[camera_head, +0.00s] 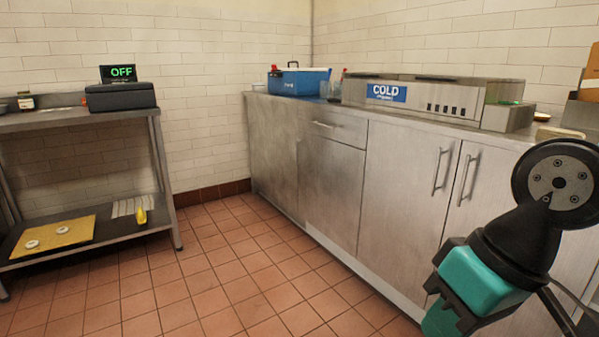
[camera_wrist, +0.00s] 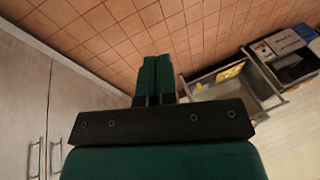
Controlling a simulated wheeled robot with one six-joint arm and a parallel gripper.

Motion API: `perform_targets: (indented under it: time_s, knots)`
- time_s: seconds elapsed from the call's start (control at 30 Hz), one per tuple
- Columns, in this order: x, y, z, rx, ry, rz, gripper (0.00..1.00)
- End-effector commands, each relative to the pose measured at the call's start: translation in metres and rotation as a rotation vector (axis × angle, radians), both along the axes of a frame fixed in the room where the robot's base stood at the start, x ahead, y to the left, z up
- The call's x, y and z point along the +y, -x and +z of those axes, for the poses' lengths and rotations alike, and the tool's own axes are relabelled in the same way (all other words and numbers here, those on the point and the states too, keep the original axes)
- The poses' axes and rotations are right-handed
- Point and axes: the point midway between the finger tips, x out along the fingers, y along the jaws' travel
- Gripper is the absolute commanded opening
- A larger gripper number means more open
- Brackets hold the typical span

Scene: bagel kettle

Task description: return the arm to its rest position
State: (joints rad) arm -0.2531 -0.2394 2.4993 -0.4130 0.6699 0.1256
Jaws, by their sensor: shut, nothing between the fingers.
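My gripper (camera_wrist: 154,76) shows in the wrist view with its two green fingers together and nothing between them. It is held in open air, with the tiled floor and the shelf unit well beyond it. In the head view my arm, with a teal part and a round black joint, is at the lower right in front of the steel cabinets. The fingertips cannot be made out in the head view.
Steel cabinets (camera_head: 330,190) run along the right, bearing a blue box (camera_head: 300,82) and a unit marked COLD (camera_head: 420,96). A shelf unit (camera_head: 75,118) stands left, with a black device (camera_head: 120,97) and a yellow board (camera_head: 60,236). The tiled floor (camera_head: 235,265) between them is clear.

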Motion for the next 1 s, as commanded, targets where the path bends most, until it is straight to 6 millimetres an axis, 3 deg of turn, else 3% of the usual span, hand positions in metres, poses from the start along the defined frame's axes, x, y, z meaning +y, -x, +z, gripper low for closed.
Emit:
perform_targets:
  time_s: [0.03, 0.1, 0.47, 0.8, 1.0]
  knots:
    - [0.002, 0.023, 0.001, 0.001, -0.003, 0.103, 0.0]
    - [0.002, 0.046, 0.011, 0.006, -0.006, 0.223, 0.0]
    - [0.002, 0.04, 0.116, 0.007, -0.005, 0.202, 0.0]
    - [0.002, 0.039, 0.243, 0.006, -0.004, 0.199, 0.0]
    - [0.002, 0.039, 0.281, 0.006, -0.004, 0.198, 0.0]
